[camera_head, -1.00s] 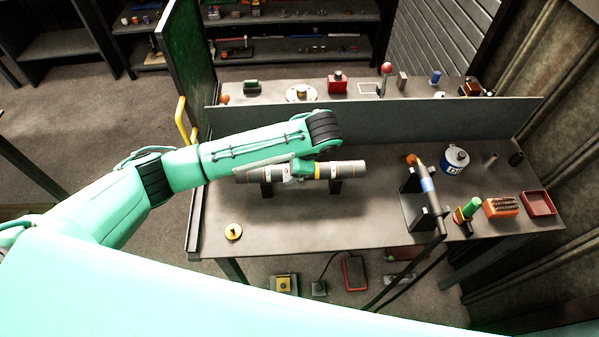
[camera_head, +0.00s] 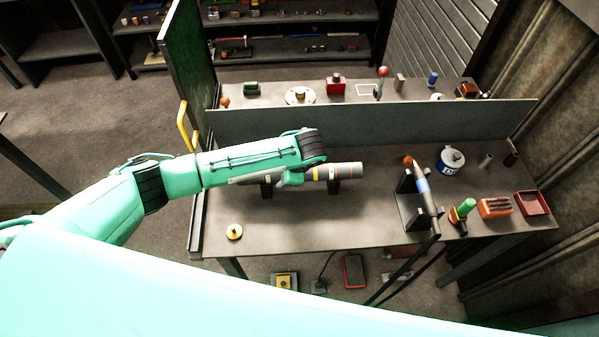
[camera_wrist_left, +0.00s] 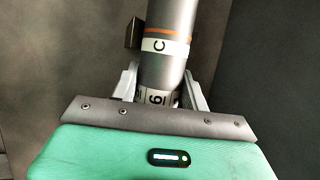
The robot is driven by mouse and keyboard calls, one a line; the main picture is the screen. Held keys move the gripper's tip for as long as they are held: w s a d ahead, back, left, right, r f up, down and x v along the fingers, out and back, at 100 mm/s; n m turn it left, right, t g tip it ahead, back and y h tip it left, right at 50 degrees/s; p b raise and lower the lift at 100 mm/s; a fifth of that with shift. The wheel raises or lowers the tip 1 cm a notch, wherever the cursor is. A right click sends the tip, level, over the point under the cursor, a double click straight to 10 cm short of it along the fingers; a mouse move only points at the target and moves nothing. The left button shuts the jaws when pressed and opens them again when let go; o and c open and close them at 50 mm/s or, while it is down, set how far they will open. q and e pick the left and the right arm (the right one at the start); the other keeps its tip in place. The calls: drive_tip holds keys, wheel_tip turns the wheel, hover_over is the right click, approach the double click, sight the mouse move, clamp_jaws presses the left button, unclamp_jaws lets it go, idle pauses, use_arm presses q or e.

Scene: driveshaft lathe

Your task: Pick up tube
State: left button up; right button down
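The tube (camera_head: 347,170), grey with orange and white bands, lies horizontally across dark supports on the bench. It also shows in the left wrist view (camera_wrist_left: 168,22), with a "C" label and another label nearer the gripper. My left gripper (camera_head: 291,179) is at the tube's middle, and my forearm hides part of the tube from above. In the left wrist view the fingers of my left gripper (camera_wrist_left: 161,88) stand on either side of the tube, open, with narrow gaps beside it. My right gripper is not in view.
A stand (camera_head: 412,205) holding a torch-like tool (camera_head: 423,186) is on the right, near a can (camera_head: 452,160), a green-topped item (camera_head: 466,208), an orange box (camera_head: 495,208) and a red tray (camera_head: 532,203). A low partition (camera_head: 400,122) runs behind the tube. The bench front is mostly clear.

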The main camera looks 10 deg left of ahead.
use_arm(q)
clamp_jaws()
drive_tip(key=shift+r, duration=0.1)
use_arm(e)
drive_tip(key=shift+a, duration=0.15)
use_arm(q)
drive_tip(key=shift+r, duration=0.15)
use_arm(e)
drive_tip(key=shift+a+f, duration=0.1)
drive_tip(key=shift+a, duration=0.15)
